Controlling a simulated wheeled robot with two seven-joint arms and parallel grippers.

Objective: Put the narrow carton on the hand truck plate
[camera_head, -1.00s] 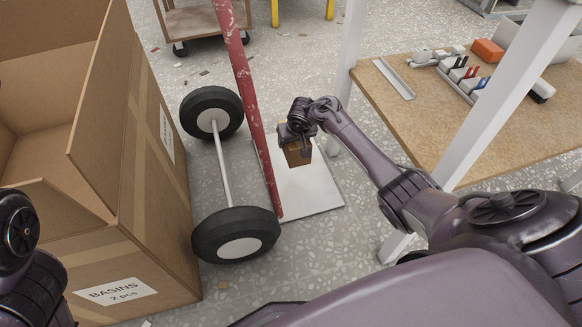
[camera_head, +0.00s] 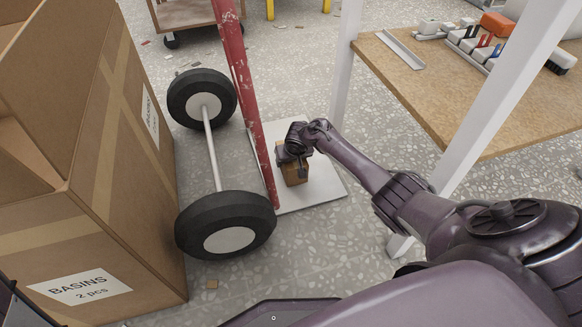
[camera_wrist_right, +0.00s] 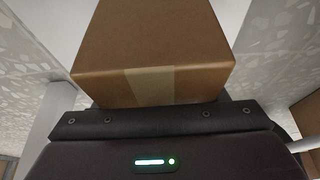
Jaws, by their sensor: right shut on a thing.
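The narrow carton (camera_head: 294,172) is a small brown box, upright, at or just above the pale hand truck plate (camera_head: 322,190); I cannot tell whether its bottom touches the plate. My right gripper (camera_head: 293,158) is shut on the carton near its top. In the right wrist view the carton (camera_wrist_right: 152,50) fills the upper middle, with a strip of tape on its near face. The fingertips are hidden there. The hand truck has a red upright (camera_head: 246,110) just left of the carton. My left gripper is not in view.
Two black wheels (camera_head: 227,222) on an axle stand left of the plate. A large open carton labelled BASINS (camera_head: 110,235) fills the left side. A workbench (camera_head: 440,95) with white legs (camera_head: 346,75) and tools stands at the right.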

